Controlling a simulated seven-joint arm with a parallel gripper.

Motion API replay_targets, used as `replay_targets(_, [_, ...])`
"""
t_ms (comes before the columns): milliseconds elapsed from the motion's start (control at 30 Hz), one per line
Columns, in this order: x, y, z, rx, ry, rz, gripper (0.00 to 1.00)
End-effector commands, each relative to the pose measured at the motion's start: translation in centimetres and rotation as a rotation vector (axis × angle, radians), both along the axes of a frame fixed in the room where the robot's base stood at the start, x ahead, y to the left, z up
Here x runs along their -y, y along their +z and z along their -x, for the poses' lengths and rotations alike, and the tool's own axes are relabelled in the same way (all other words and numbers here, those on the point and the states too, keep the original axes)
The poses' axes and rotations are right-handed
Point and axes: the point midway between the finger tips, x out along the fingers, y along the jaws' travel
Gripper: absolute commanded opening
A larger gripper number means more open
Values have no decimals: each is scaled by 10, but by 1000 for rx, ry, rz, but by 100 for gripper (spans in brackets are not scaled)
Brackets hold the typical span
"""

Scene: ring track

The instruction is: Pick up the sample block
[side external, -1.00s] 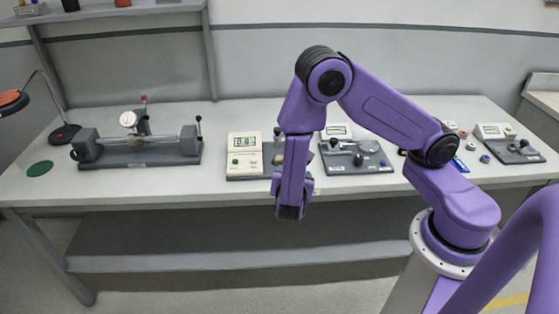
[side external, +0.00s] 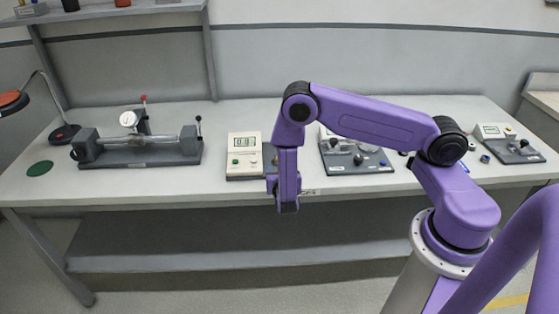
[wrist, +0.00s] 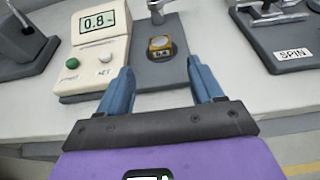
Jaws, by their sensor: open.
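In the side view my gripper (side external: 288,207) hangs pointing down at the table's front edge. I cannot make out the block there; my arm covers part of that device.
A metal spout-like part (wrist: 158,10) stands just behind the block. A device labelled SPIN (wrist: 280,35) is to the right. A fixture with a long rod (side external: 138,150) and a green disc (side external: 40,168) are at the left of the table (side external: 110,190).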

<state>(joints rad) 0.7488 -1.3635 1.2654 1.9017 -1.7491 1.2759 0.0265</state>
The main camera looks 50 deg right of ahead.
Motion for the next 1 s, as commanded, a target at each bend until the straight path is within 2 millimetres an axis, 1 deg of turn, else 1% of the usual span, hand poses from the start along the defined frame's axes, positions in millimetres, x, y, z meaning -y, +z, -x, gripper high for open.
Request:
replay_targets(33, [6,-2,-5,1,-3,-1,66])
replay_targets(100, [11,-5,-10,-1,-3,-1,66])
replay_targets(333, [20,-7,-19,1,-3,-1,66])
replay_targets(500, [38,-10,-35,1,-4,-2,66])
replay_targets(633, [48,-14,-46,0,-3,-2,66])
replay_targets(767, [52,-16,-50,0,-1,0,66])
replay_targets(967, [52,-16,-51,-1,0,0,66])
replay_targets(1000, [52,-16,-51,-1,0,0,56])
